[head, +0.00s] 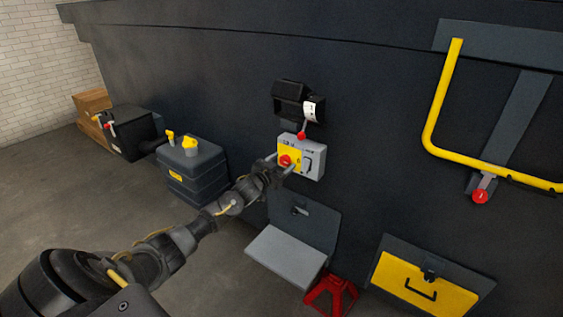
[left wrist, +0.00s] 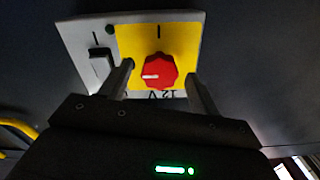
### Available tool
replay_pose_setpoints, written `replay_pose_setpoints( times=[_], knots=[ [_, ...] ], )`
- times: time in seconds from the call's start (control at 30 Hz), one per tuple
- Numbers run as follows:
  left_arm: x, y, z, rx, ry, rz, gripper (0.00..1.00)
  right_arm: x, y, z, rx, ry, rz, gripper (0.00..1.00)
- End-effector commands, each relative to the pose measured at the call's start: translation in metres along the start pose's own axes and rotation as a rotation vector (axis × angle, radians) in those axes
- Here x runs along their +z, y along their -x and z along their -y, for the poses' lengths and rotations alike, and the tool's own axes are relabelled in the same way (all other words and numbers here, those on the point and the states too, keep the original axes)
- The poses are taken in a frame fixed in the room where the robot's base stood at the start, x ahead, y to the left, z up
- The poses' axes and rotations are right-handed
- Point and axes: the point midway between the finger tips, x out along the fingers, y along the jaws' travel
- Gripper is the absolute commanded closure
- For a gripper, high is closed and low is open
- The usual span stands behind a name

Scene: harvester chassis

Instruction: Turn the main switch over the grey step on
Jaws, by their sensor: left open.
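The main switch is a red knob (head: 286,160) on the yellow plate of a grey box (head: 313,161), mounted on the dark wall above the grey step (head: 285,256). In the left wrist view the red knob (left wrist: 158,71) has a white mark pointing left, with a black tick on the yellow plate beyond it. My left gripper (head: 279,165) is open at the box; in the left wrist view its fingers (left wrist: 160,86) stand either side of the knob, with gaps visible. I cannot tell whether the tips reach around it. My right gripper is not in view.
The grey box also has a dark lever switch (left wrist: 101,60) beside the yellow plate. A red-knobbed lever (head: 301,135) hangs just above under a black housing (head: 290,98). A red jack stand (head: 331,293) is below; a dark canister (head: 191,168) stands left.

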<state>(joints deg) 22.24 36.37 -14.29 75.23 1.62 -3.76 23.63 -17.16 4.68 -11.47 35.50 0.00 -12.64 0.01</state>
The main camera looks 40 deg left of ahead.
Motion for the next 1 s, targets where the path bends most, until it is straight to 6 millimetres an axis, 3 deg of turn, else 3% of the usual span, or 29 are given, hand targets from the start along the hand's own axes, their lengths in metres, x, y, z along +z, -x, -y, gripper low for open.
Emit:
replay_pose_setpoints(
  times=[0.33, 0.7, 1.0],
  knots=[
    [0.0004, -0.0037, -0.0003, 0.001, 0.000, 0.000, 0.38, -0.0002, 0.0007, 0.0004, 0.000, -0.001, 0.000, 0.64],
    [0.0003, -0.0034, 0.0000, 0.000, 0.000, 0.000, 0.82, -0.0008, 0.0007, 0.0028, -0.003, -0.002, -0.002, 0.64],
    [0.0011, -0.0034, -0.0002, 0.000, -0.046, 0.000, 0.82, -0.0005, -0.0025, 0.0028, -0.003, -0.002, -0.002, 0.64]
  ],
)
